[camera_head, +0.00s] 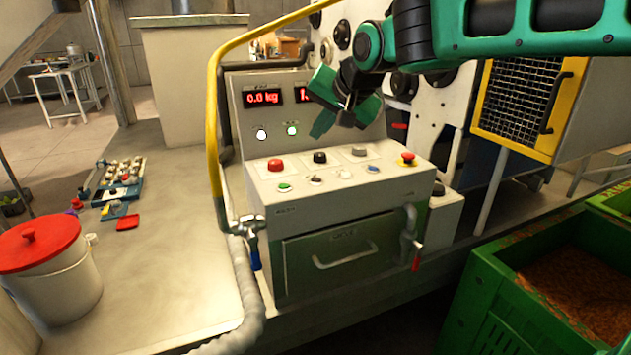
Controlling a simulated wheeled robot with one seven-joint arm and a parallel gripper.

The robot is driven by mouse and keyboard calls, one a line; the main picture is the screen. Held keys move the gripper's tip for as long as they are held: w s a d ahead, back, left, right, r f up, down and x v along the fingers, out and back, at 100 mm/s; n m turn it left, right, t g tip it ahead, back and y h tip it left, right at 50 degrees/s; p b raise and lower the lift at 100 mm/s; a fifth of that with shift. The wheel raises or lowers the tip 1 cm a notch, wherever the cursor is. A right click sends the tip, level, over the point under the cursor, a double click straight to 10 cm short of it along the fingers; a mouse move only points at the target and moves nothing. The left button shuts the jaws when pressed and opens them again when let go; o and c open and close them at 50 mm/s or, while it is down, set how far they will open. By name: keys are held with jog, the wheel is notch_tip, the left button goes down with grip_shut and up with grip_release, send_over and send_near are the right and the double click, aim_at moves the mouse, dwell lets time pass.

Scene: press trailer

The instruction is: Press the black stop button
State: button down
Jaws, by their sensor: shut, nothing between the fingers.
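The black button (320,157) sits in the back row on the sloped top of a grey control console (300,215). A red button (275,165) is to its left and a grey one (359,150) to its right. A second small dark button (316,181) lies in the front row, so two dark buttons show. My green arm comes in from the upper right. My gripper (346,112) is shut and empty, pointing down in front of the console's upright display panel. It appears above and slightly right of the black button, apart from it. Its fingertips are small and hard to make out.
A red mushroom button on yellow (407,159) is at the console's right. Green, white and blue buttons line the front row. A yellow rail (212,120) curves along the left side. A white bucket with a red lid (45,265) stands left; green crates (520,300) stand right.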

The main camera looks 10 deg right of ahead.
aim_at(319, 181)
jog(key=shift+f, duration=4.25)
jog(key=shift+s+f, duration=0.1)
jog(key=shift+f, duration=0.25)
jog(key=shift+f, duration=0.35)
jog(key=shift+r, duration=0.8)
notch_tip(319, 181, up, 5)
